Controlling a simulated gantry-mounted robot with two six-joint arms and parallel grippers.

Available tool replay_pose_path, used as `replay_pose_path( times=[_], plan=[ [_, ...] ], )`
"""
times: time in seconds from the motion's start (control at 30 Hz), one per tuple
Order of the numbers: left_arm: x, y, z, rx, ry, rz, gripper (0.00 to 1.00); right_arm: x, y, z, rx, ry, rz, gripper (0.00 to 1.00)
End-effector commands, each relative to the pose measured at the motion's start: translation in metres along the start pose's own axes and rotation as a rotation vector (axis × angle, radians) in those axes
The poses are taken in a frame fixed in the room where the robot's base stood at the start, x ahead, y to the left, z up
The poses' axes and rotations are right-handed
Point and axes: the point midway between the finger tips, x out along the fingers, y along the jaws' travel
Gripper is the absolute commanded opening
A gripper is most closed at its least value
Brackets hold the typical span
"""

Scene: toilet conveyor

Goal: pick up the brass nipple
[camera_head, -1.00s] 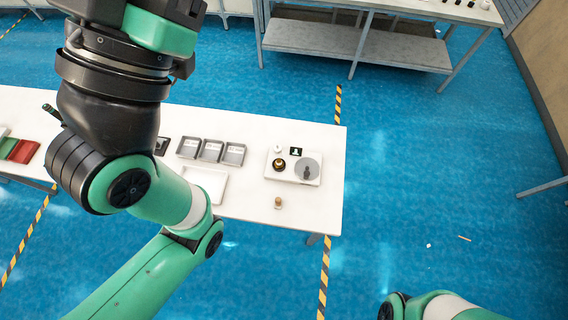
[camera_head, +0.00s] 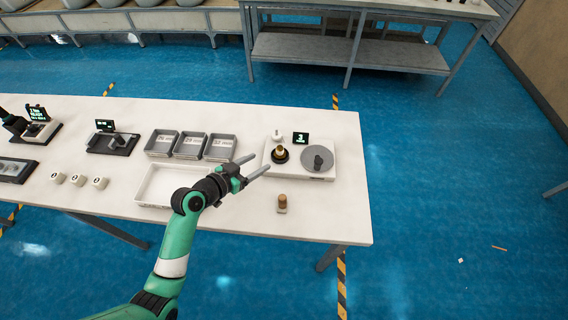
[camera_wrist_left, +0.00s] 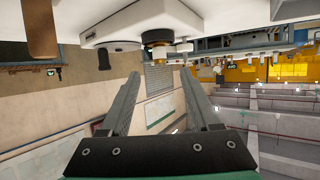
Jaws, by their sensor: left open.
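The brass nipple (camera_head: 280,150) stands upright on a black round base on a white device (camera_head: 318,172) near the table's right end. In the left wrist view the nipple (camera_wrist_left: 157,50) appears upside down, with its dark base, just beyond the fingertips. My left gripper (camera_head: 259,163) reaches in from the left, its two fingers apart and pointing at the nipple. In the left wrist view the open left gripper (camera_wrist_left: 160,74) has nothing between its fingers. The nipple is still apart from the fingers. My right gripper is out of view.
The device also carries a grey disc with a dark knob (camera_head: 318,158), a small display (camera_head: 301,138) and a white piece (camera_head: 277,134). A small brown-topped object (camera_head: 282,203) stands in front. Grey bins (camera_head: 190,146) and a white tray (camera_head: 147,190) lie left.

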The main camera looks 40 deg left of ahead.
Motion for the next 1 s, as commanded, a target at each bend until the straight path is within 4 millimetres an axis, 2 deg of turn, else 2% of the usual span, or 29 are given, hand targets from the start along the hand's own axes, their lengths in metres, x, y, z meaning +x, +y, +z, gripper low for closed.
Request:
replay_pose_path(
  times=[0.13, 0.4, 0.67, 0.9, 1.0],
  plan=[
    [0.006, 0.000, -0.003, 0.002, 0.002, 0.000, 0.63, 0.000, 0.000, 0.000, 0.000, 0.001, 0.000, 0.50],
    [0.056, 0.000, -0.003, 0.003, 0.003, 0.001, 0.63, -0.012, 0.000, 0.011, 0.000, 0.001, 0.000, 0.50],
    [0.068, 0.001, -0.005, 0.003, 0.003, 0.001, 0.63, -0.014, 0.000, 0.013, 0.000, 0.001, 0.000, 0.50],
    [0.107, 0.002, -0.006, 0.003, 0.003, 0.001, 0.63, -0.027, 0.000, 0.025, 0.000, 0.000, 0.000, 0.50],
    [0.115, 0.002, -0.007, 0.002, 0.003, 0.000, 0.63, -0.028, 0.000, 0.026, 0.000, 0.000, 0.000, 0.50]
  ],
)
